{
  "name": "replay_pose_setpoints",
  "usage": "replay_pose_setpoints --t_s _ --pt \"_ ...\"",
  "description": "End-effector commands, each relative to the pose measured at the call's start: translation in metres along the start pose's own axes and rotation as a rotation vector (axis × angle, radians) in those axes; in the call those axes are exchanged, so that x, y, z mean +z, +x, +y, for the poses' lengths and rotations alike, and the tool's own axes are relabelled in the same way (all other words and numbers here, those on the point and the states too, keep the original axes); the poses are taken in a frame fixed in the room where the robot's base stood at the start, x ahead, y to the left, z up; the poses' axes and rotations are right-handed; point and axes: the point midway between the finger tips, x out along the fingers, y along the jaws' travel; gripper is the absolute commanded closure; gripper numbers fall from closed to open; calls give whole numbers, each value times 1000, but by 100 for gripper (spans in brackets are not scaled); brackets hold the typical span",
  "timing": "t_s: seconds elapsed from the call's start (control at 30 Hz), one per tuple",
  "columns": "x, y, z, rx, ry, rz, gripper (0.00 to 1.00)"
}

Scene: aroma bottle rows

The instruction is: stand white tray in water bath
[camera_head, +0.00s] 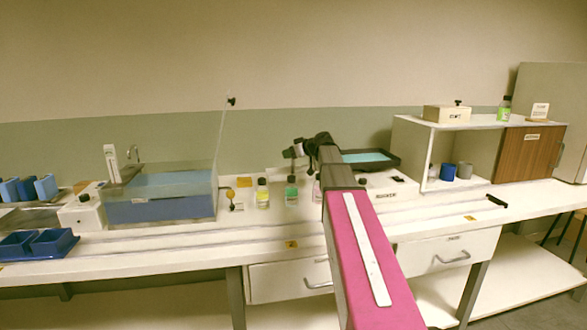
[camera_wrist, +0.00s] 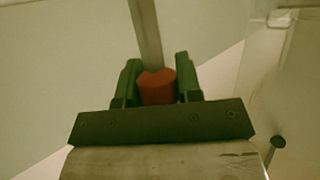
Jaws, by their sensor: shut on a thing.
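The water bath (camera_head: 160,210) stands on the bench at the left, a clear-walled tank with blue water. A thin upright panel or rod with a dark knob (camera_head: 231,100) rises at its right edge. My gripper (camera_head: 298,150) is above the bench, right of the bath and apart from it. In the wrist view my gripper (camera_wrist: 155,85) has its green fingers shut on a red rounded piece (camera_wrist: 156,88). A grey bar runs beyond this piece. I cannot make out a white tray for certain; what hangs below the gripper is too small to tell.
Small bottles, one yellow (camera_head: 263,193) and one green (camera_head: 292,190), stand below the gripper. A dark tray with a cyan inside (camera_head: 368,158) sits at the right on a white device (camera_head: 390,186). Blue bins (camera_head: 38,243) are at the far left. A white shelf (camera_head: 452,125) is at the right.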

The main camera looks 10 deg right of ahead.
Motion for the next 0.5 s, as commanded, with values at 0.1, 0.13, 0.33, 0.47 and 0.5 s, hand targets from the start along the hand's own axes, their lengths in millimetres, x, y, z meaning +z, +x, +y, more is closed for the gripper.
replay_pose_setpoints --t_s 0.1,0.13,0.33,0.47,0.5 --pt "14 -11 6 0 1 1 100" --pt "17 -12 7 0 1 1 100" --pt "26 -14 9 -1 1 0 100" --pt "38 -9 9 -1 1 0 100" --pt "44 -7 9 -1 1 0 100"
